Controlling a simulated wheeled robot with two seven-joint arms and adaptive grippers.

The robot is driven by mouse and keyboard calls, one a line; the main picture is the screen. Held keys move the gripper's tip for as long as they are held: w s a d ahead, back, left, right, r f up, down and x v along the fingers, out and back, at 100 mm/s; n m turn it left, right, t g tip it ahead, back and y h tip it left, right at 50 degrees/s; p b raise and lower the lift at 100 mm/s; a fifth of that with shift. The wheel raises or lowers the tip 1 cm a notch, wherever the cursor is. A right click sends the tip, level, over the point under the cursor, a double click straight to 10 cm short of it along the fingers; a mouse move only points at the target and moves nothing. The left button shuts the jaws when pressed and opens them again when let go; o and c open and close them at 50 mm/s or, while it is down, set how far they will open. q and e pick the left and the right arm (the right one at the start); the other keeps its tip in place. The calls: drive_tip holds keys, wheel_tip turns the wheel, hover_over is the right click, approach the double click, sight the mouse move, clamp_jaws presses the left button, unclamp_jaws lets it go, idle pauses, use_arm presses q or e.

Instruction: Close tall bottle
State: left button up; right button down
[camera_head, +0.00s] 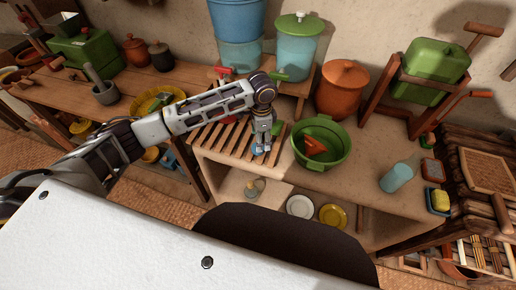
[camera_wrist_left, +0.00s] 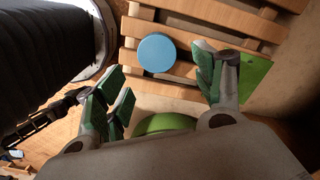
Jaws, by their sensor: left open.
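My left gripper (camera_head: 262,145) points down over the slatted wooden rack (camera_head: 225,143) on the washing counter. In the left wrist view its green-padded fingers (camera_wrist_left: 163,85) are spread with nothing between them. A round blue cap-like disc (camera_wrist_left: 157,52) lies on or stands above the slats, just ahead of the fingers and apart from them. In the head view the gripper mostly hides it. A pale blue translucent vessel (camera_head: 396,178), perhaps the tall bottle, stands on the right of the counter; I cannot make out its mouth. My right gripper is in neither view.
A green basin (camera_head: 342,153) with an orange object (camera_head: 314,147) in it sits right of the rack. A clay pot (camera_head: 342,90) and a water dispenser (camera_head: 299,55) stand behind. A yellow sponge (camera_head: 438,200) lies at the right edge. The counter front before the vessel is clear.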

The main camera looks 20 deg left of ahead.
use_arm(q)
wheel_tip(320, 180, down, 4)
drive_tip(key=shift+s+a+r, duration=0.1)
drive_tip(key=shift+s+r, duration=0.05)
drive_tip(key=shift+f, duration=0.5)
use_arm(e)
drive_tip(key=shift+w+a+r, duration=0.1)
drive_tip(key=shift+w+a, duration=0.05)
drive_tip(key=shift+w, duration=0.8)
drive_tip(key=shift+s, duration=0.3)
use_arm(q)
drive_tip(key=shift+c, duration=0.4)
drive_tip(key=c, duration=0.7)
